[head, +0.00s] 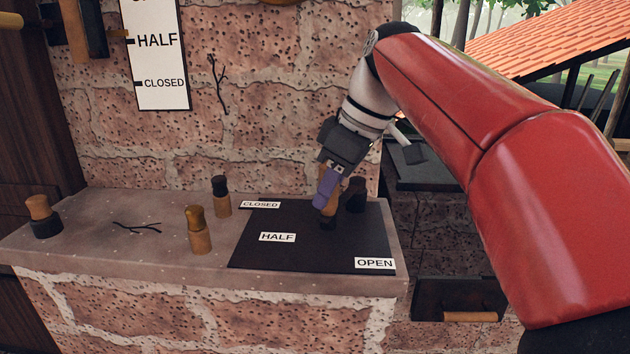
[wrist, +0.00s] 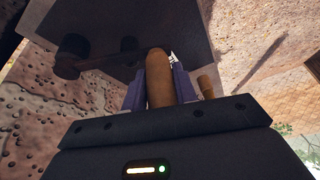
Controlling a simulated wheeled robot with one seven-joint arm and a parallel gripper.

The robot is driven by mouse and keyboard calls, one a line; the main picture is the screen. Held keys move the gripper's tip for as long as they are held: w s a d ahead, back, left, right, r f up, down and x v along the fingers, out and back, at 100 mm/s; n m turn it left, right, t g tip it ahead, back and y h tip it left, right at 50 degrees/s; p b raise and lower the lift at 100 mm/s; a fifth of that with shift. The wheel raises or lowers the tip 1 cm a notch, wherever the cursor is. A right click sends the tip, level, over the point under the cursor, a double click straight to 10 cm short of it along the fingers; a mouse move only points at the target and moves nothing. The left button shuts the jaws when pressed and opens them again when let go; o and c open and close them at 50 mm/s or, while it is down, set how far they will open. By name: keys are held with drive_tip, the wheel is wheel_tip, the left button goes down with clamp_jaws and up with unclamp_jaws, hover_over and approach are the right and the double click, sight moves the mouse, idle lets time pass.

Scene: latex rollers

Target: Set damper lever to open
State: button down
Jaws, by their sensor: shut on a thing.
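A black plate (head: 305,255) on the stone ledge carries the labels CLOSED at its far left, HALF at its left middle and OPEN at its near right corner. A dark round post (head: 356,194) stands near its far right. My gripper (head: 328,190) reaches down and is shut on an upright wooden lever handle (head: 332,206), left of and slightly nearer than the post. The handle stands roughly toward HALF from the post; the exact angle is hard to tell. In the wrist view the wooden handle (wrist: 158,78) stands between both fingers; the dark plate (wrist: 115,25) lies beyond.
Several small wood-and-black pegs stand on the ledge: one (head: 198,232) left of the plate, one (head: 221,197) behind it, one (head: 42,216) at far left. A twig (head: 137,228) lies between. A wall sign (head: 159,60) reads HALF and CLOSED. The plate toward OPEN looks clear.

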drive_tip(key=shift+s+d, duration=0.35)
drive_tip(key=shift+d, duration=0.35)
drive_tip(key=shift+s+d, duration=0.3)
drive_tip(key=shift+d, duration=0.4)
drive_tip(key=c, duration=1.1)
unclamp_jaws()
drive_tip(key=p+v, duration=0.1)
drive_tip(key=v, duration=0.6)
drive_tip(key=shift+d+r+p, duration=0.2)
drive_tip(key=shift+r+p, duration=0.15)
drive_tip(key=shift+p, duration=0.05)
